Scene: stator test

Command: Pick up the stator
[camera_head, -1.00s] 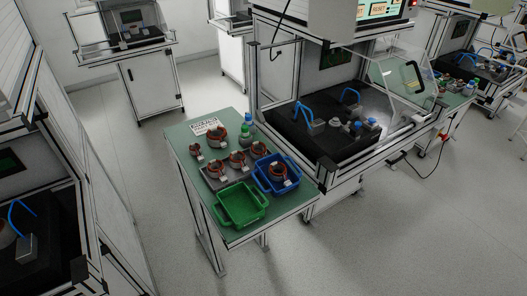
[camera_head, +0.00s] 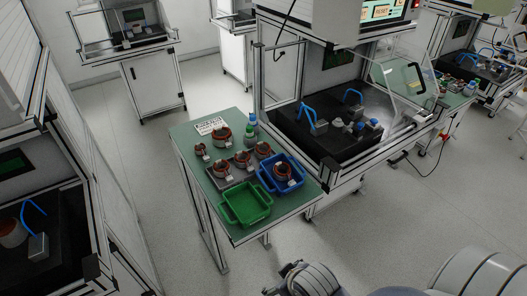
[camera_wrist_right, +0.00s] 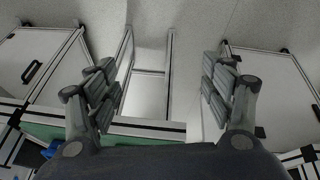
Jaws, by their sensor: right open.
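Several copper-wound stators stand on the green table (camera_head: 205,160) in the head view. One stator (camera_head: 221,136) is near the back, and a smaller one (camera_head: 200,149) is left of it. Others, such as this stator (camera_head: 243,158), stand on a grey tray (camera_head: 216,176). Another stator (camera_head: 282,172) sits in the blue bin (camera_head: 266,184). My right gripper (camera_wrist_right: 160,85) is open and empty in the right wrist view, with floor and table frame between its fingers. In the head view my right arm shows at the bottom, apart from the table. My left gripper is not in view.
An empty green bin (camera_head: 246,205) stands at the table's front. Bottles (camera_head: 250,128) and a white label (camera_head: 211,126) are at the back. A framed test station (camera_head: 335,135) with black bed and blue handles adjoins the table on the right. Floor in front is clear.

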